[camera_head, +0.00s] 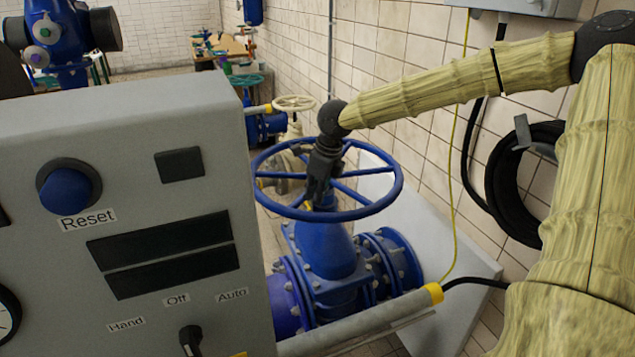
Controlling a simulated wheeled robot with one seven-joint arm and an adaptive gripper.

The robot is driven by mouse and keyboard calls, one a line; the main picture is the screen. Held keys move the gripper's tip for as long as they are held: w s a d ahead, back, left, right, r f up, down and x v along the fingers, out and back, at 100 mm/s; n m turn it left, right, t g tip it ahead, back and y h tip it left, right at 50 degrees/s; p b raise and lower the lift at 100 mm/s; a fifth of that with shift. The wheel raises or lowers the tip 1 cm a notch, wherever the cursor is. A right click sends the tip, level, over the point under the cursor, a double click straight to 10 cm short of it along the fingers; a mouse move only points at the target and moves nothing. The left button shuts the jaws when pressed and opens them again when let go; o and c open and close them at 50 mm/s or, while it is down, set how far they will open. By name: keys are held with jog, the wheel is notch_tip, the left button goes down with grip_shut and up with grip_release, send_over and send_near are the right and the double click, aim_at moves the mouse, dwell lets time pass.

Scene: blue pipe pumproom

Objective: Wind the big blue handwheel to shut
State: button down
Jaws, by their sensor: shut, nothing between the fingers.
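The big blue handwheel (391,200) lies roughly level on top of a blue flanged valve (325,258), right of the picture's middle. It has a round rim and several spokes. My gripper (317,200) is dark and points down inside the wheel's ring, close to the hub and spokes. It is shut with nothing in it. Its tips are partly lost against the dark spokes and hub, so I cannot tell whether they touch the wheel. My arm reaches in from the right above the wheel.
A grey control panel (150,130) with a blue Reset button (67,190) fills the left front. A grey pipe with a yellow end (434,293) runs in front of the valve. A cream handwheel (294,103) stands behind. A tiled wall and black hose coil (525,180) are at right.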

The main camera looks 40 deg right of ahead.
jog(key=shift+x, duration=1.55)
jog(key=shift+w+a+m, duration=0.3)
jog(key=shift+w+a, duration=0.1)
jog(key=shift+w, duration=0.05)
